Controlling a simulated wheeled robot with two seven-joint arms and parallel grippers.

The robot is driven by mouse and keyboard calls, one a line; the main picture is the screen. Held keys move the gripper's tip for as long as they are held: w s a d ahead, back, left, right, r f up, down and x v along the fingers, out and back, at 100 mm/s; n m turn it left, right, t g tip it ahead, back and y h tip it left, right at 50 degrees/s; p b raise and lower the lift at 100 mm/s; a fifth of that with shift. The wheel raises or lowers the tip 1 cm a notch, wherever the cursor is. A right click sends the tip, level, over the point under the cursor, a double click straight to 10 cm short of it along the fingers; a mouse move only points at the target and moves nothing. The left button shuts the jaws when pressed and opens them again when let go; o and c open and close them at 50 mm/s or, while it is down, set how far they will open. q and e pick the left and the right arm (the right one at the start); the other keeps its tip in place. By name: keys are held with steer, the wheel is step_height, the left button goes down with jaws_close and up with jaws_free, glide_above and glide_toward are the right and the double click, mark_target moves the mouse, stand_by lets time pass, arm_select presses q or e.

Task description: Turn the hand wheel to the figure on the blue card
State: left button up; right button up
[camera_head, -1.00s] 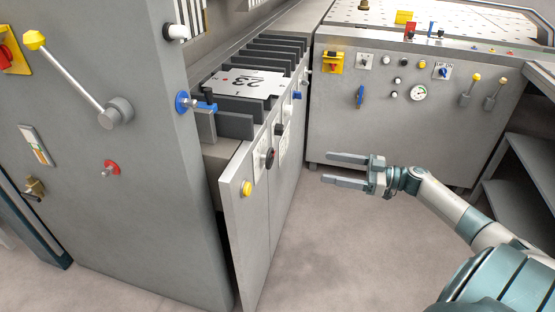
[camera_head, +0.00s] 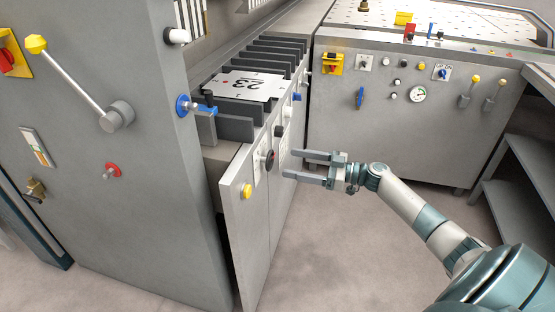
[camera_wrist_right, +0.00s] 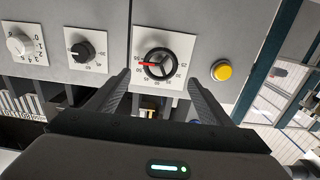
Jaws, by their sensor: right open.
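The hand wheel is a black three-spoked wheel with a red pointer on a white scale plate; it shows in the right wrist view (camera_wrist_right: 160,64) and in the head view (camera_head: 270,159) on the near grey panel. Its pointer lies toward the left of the scale; the small figures are hard to read. My right gripper (camera_head: 290,163) is open and empty, a short way right of the wheel in the head view. In the wrist view its fingers stand either side of the wheel, apart from it. I cannot make out a blue card. My left gripper is not in view.
A yellow button (camera_wrist_right: 221,70), a black knob (camera_wrist_right: 83,50) and a white dial (camera_wrist_right: 20,45) flank the wheel. A white plate marked 23 (camera_head: 243,84) lies across dark slats above the panel. Open floor (camera_head: 340,240) lies below my right arm.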

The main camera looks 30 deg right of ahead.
mark_target(272, 159)
steer(key=x, duration=0.6)
steer(key=shift+w+a, duration=0.1)
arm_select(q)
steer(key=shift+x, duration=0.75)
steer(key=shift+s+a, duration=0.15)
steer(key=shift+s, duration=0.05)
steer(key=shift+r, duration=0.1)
arm_select(e)
steer(key=c, duration=1.1)
